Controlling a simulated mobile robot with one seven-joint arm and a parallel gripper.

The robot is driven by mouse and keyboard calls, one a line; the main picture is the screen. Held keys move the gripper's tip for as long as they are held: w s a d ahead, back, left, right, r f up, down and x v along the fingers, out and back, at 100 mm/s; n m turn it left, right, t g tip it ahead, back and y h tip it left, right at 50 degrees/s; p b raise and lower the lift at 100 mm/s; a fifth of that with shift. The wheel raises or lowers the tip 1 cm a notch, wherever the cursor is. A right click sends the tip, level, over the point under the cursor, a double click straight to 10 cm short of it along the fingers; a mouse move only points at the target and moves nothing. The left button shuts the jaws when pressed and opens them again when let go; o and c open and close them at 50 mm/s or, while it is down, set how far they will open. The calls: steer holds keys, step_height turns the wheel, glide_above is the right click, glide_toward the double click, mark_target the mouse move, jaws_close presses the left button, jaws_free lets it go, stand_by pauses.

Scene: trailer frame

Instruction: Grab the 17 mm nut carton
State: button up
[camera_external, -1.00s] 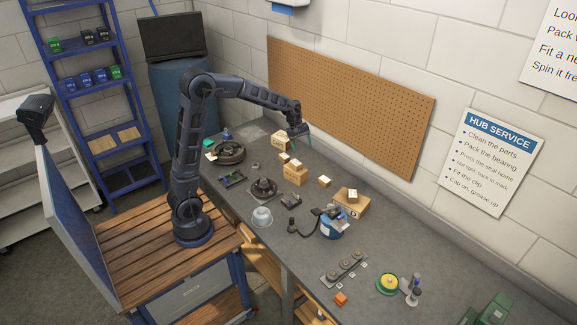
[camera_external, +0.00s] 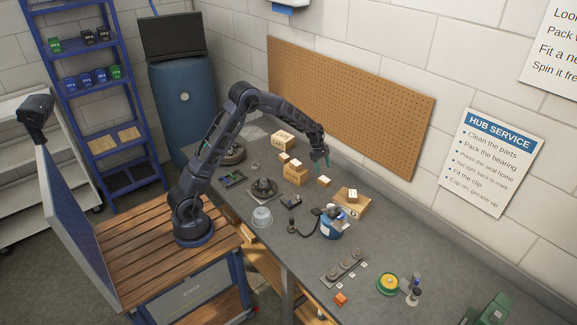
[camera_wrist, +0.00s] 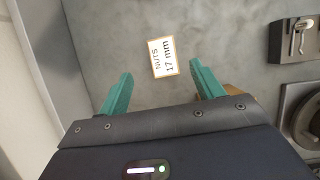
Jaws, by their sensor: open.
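The 17 mm nut carton (camera_wrist: 164,56) is a small box whose top label reads "17 mm NUTS" in the wrist view. It lies between and just beyond the lines of my two green fingers. In the external view, a small tan carton (camera_external: 323,182) sits on the bench directly under my gripper (camera_external: 323,165) and appears to be the same one. My gripper (camera_wrist: 160,76) is open and empty, pointing down, with the carton apart from both fingers. How high the fingertips are above it is hard to tell.
Larger tan cartons (camera_external: 295,175) with small ones on top stand left of my gripper; another carton (camera_external: 283,141) is farther back. A wide carton (camera_external: 349,205) with a small box on it is to the right. The pegboard wall (camera_external: 350,105) rises behind. Hub parts (camera_external: 263,187) lie in front.

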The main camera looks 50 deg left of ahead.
mark_target(325, 179)
steer(key=x, duration=0.9)
steer(key=shift+s+a+f, duration=0.1)
steer(key=shift+s, duration=0.1)
steer(key=c, duration=1.2)
